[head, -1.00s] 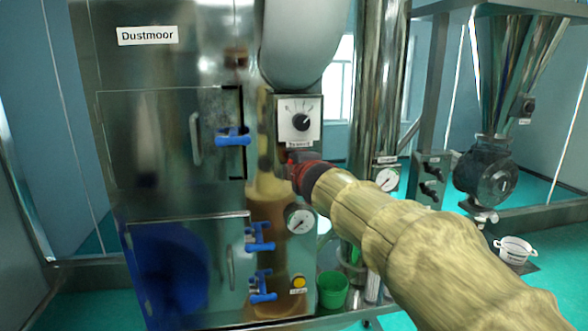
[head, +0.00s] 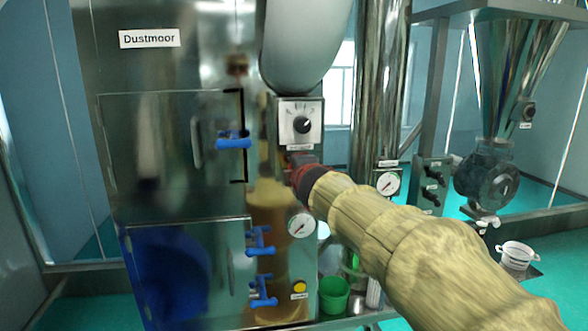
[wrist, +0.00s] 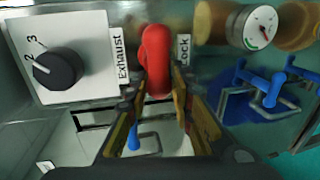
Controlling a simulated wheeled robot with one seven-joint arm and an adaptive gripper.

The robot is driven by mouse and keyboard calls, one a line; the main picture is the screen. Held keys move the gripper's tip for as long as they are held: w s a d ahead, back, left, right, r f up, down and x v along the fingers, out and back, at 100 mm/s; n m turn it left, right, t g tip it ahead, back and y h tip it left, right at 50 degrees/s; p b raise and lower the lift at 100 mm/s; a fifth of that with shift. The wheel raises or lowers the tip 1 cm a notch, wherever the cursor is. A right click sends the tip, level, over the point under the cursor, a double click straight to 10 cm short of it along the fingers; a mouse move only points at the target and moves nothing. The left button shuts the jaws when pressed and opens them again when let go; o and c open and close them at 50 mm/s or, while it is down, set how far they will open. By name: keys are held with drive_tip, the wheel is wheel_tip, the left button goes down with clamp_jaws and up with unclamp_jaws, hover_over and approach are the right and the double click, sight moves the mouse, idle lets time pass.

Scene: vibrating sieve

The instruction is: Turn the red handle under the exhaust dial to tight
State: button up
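The red handle (wrist: 155,60) stands between my two fingertips in the wrist view, beside the Exhaust label. The dial (wrist: 58,70) is a black knob on a white plate at the left there. In the head view the dial (head: 302,124) sits on the cabinet front, with my gripper (head: 296,170) just below it. My gripper (wrist: 157,92) has one finger on each side of the handle's near end in the wrist view. The gaps are very narrow, and I cannot tell whether both fingers touch it. In the head view my arm and gripper mostly hide the handle.
A Lock label (wrist: 184,50) is right of the handle. A gauge (head: 301,224) and blue latches (head: 234,140) are on the cabinet (head: 180,70). A green bucket (head: 333,295) stands low by the cabinet. Another gauge (head: 388,184) is right of my gripper.

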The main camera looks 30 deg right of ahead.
drive_tip(key=shift+o, duration=1.1)
drive_tip(key=v, duration=1.2)
